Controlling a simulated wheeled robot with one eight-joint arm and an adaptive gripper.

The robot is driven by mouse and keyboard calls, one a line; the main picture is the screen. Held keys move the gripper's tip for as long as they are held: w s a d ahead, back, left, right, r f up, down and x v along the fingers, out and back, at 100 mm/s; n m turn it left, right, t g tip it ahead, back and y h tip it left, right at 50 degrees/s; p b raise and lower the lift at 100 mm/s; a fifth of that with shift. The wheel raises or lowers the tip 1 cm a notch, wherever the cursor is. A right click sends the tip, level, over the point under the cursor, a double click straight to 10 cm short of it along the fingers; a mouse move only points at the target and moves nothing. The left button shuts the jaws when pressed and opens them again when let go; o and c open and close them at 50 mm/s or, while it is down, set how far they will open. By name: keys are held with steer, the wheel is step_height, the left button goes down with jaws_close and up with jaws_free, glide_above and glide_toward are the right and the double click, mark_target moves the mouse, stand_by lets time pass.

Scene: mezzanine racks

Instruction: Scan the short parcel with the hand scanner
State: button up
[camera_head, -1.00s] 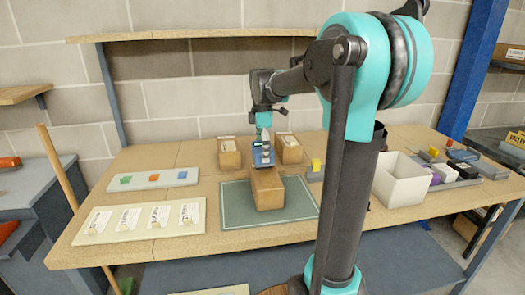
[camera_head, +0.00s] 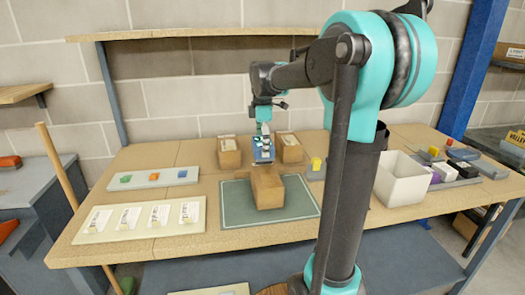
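My gripper (camera_head: 263,131) points down over the back of the green mat (camera_head: 238,212). It appears shut on a blue hand scanner (camera_head: 261,153), which hangs just behind a brown parcel (camera_head: 267,188) on the mat. Whether scanner and parcel touch is hard to tell. Two more brown parcels with pale labels stand behind: one at the left (camera_head: 229,156) and one at the right (camera_head: 291,151). The parcel on the mat looks low, but I cannot tell for sure which is the short one. The fingertips are small and partly hidden.
A board with several white labels (camera_head: 140,228) and a grey strip with coloured blocks (camera_head: 153,179) lie at left. A white bin (camera_head: 402,183) and a grey tray (camera_head: 457,183) stand at right. A shelf (camera_head: 190,35) runs above the bench. My arm hides some bench.

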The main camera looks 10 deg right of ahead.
steer(key=shift+r, duration=2.35)
